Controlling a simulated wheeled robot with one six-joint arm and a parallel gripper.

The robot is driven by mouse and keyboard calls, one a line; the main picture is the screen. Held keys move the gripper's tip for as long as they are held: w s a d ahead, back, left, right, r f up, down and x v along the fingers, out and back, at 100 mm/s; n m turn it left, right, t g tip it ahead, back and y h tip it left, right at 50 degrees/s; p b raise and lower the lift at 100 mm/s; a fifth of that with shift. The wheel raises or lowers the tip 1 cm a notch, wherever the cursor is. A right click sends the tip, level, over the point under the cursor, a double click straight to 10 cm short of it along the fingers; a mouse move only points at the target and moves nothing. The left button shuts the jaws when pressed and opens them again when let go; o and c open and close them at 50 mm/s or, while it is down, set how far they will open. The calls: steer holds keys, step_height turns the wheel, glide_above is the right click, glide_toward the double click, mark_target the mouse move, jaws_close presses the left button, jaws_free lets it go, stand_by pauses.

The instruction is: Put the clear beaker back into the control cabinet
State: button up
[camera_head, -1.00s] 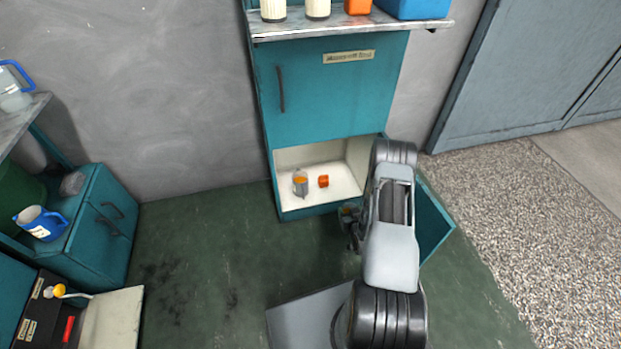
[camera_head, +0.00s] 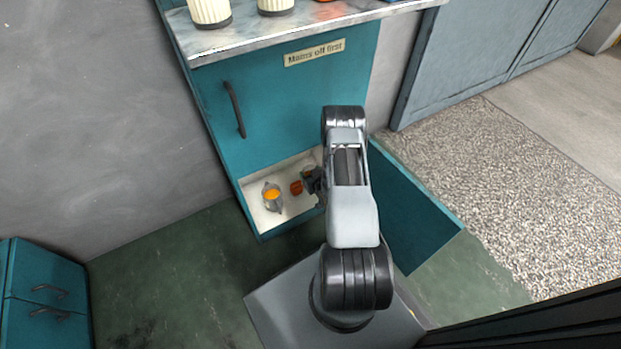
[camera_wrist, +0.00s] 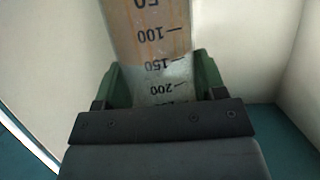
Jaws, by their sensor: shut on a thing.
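The clear beaker (camera_wrist: 150,35) has dark graduation marks and brownish-orange contents; in the wrist view its marks read upside down. My gripper (camera_wrist: 160,85) is shut on it, with a green finger on each side. In the head view my gripper (camera_head: 316,184) is at the lower opening of the teal control cabinet (camera_head: 290,95), on its right side. The beaker is mostly hidden there behind my gripper. The cabinet's lower door (camera_head: 415,210) stands open to the right. Its pale floor (camera_head: 295,208) shows.
The upper door (camera_head: 270,110) is shut. Green floor is clear at the left front.

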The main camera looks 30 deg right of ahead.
steer(key=w+d+f+b, duration=0.4)
steer(key=d+f, duration=0.2)
steer(key=shift+w+f, duration=0.3)
steer(key=shift+f, duration=0.05)
steer(key=shift+w+d+f+b, duration=0.1)
steer(key=shift+d+f+b, duration=0.1)
steer(key=shift+f+b, duration=0.55)
steer(key=shift+w+d+f+b, duration=0.15)
steer(key=shift+f+b, duration=0.15)
steer(key=shift+f, duration=0.85)
steer(key=shift+f, duration=0.15)
steer(key=o, duration=1.1)
steer(key=shift+s, duration=0.1)
steer(key=shift+r, duration=0.2)
steer(key=shift+p+v, duration=2.6)
steer(key=shift+v, duration=3.4)
